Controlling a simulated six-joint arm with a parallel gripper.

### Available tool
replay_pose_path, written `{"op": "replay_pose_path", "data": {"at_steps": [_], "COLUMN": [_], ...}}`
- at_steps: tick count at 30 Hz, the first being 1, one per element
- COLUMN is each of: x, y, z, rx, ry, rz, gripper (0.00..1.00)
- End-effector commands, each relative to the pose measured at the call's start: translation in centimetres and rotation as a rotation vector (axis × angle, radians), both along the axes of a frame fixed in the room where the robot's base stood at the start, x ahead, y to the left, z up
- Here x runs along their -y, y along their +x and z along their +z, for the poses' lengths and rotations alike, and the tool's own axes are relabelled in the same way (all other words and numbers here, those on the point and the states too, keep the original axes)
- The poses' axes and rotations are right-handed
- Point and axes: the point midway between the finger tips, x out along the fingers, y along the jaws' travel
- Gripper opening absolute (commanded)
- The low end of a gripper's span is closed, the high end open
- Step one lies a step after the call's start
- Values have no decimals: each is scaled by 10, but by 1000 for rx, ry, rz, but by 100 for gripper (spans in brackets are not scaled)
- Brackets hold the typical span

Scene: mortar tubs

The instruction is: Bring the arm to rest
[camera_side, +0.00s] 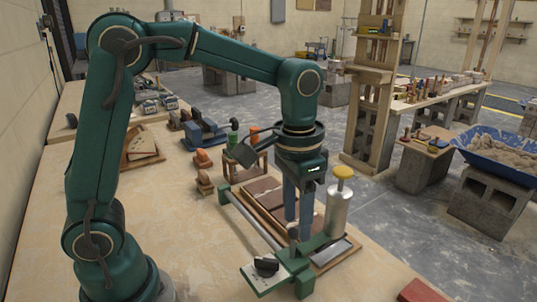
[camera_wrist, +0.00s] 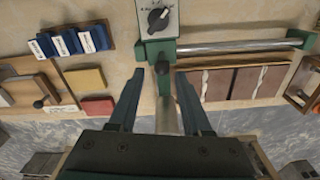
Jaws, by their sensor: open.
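My gripper (camera_side: 291,232) points down over the worktable, at the near end of a green tool with a long metal rail. It is open. I see nothing clamped in the fingers. The side view cannot settle whether the fingertips touch the tool. A silver canister with a yellow cap (camera_side: 338,207) stands just right of the fingers. The tool's dial box (camera_side: 265,272) lies in front; it also shows in the wrist view (camera_wrist: 158,18).
Brown tiles (camera_side: 262,190) lie on a wooden board beside the rail (camera_side: 252,217). Small blocks and tools (camera_side: 203,160) stand behind. Blue labelled blocks (camera_wrist: 68,41), a yellow block (camera_wrist: 86,78) and a red block (camera_wrist: 97,106) lie left in the wrist view. The table's left side (camera_side: 160,215) is clear.

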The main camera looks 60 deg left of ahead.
Motion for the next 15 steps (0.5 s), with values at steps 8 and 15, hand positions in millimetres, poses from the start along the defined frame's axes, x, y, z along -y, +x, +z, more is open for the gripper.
{"op": "replay_pose_path", "data": {"at_steps": [8, 15], "x": [-18, -31], "y": [-31, -75], "z": [49, 60], "rx": [188, 349], "ry": [-21, -33], "rz": [60, 122], "gripper": [49, 49]}}
